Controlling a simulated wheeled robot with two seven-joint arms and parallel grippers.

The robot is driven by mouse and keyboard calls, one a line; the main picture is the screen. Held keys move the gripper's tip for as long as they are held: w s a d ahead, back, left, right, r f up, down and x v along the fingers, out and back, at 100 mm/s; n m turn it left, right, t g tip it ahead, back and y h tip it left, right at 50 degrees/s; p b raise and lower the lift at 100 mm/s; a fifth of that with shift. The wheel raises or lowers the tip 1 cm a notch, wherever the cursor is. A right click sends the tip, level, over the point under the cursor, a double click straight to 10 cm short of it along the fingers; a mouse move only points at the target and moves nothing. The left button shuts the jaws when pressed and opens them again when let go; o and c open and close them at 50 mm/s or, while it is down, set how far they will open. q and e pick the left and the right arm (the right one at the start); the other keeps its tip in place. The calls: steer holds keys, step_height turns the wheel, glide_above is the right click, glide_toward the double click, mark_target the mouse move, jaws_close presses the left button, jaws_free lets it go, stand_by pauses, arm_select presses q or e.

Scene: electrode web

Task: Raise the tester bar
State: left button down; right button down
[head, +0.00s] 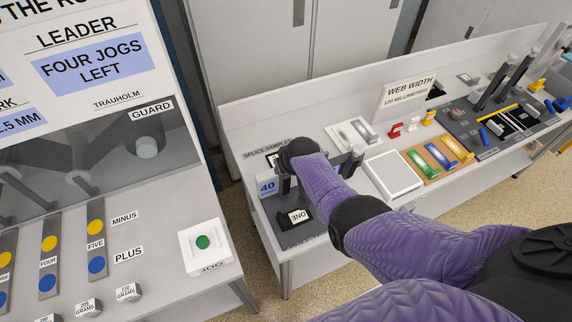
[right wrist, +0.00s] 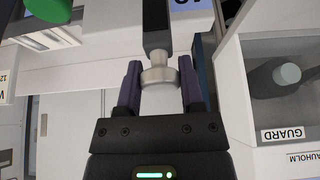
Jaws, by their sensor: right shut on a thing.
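In the right wrist view, the tester bar (right wrist: 157,28) is a dark bar ending in a round metal knob (right wrist: 158,77). My right gripper (right wrist: 159,68) has its two purple fingers on either side of this knob and is shut on it. In the head view, my purple right arm reaches over the splice tester (head: 318,232), which has a dark base with a card marked ONE (head: 299,216) and a blue sign marked 40 (head: 267,187). My arm hides most of the bar and the gripper there. My left gripper is not in view.
A control desk with a guard window (head: 110,150) and a green jog button (head: 203,242) stands at the left. Along the bench to the right are a white pad (head: 393,174), an orange tray (head: 414,152) and a web width sign (head: 408,91). A floor gap separates desk and bench.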

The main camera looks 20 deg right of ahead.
steer(key=shift+w+r, duration=0.2)
steer(key=shift+w, duration=0.05)
steer(key=shift+c, duration=1.1)
jaws_free()
steer(key=shift+f, duration=0.1)
steer(key=shift+s, duration=0.1)
steer(key=p+v, duration=0.7)
steer(key=v, duration=0.2)
steer(key=shift+s+r, duration=0.2)
steer(key=shift+r, duration=0.2)
